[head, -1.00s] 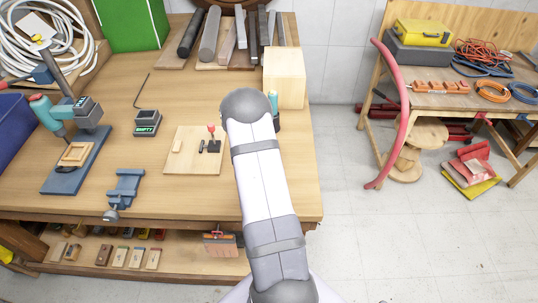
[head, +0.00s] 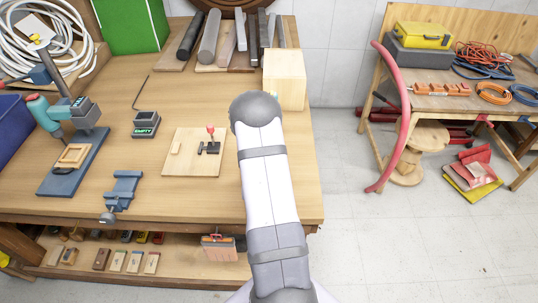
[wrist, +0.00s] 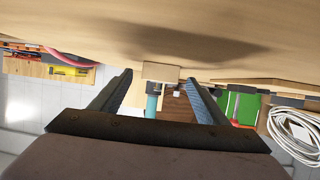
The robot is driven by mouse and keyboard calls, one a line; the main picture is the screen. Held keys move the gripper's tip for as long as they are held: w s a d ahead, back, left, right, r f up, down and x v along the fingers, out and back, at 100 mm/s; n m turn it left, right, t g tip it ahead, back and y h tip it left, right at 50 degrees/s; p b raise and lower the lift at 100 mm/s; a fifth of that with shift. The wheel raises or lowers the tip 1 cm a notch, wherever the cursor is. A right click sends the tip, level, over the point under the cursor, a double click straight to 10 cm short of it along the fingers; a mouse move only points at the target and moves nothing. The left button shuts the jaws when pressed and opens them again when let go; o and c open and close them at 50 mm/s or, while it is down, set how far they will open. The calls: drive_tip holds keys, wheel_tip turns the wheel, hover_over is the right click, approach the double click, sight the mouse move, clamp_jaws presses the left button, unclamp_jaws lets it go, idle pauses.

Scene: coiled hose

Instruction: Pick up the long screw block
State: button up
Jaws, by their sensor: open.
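My gripper (wrist: 158,77) shows in the wrist view with its two dark, blue-padded fingers apart and nothing gripped. Past the fingertips, in the gap between them, is a small pale wooden block (wrist: 160,71) against the bench top, with a teal cylinder (wrist: 152,104) below it in the picture. I cannot tell whether this block is the long screw block or whether the two are joined. In the head view my arm hides the gripper and this spot. No piece there is clearly a long screw block.
The workbench (head: 120,100) holds a board with a red-knobbed clamp (head: 210,138), a black box (head: 145,124), a blue vise (head: 124,187) and a large pale block (head: 285,78). Several small blocks (head: 118,260) lie on the lower shelf.

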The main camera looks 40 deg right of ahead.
drive_tip(key=shift+x, duration=0.85)
drive_tip(key=shift+c, duration=0.6)
drive_tip(key=c, duration=1.1)
drive_tip(key=shift+r, duration=0.2)
drive_tip(key=shift+r+b, duration=0.6)
drive_tip(key=shift+r, duration=4.2)
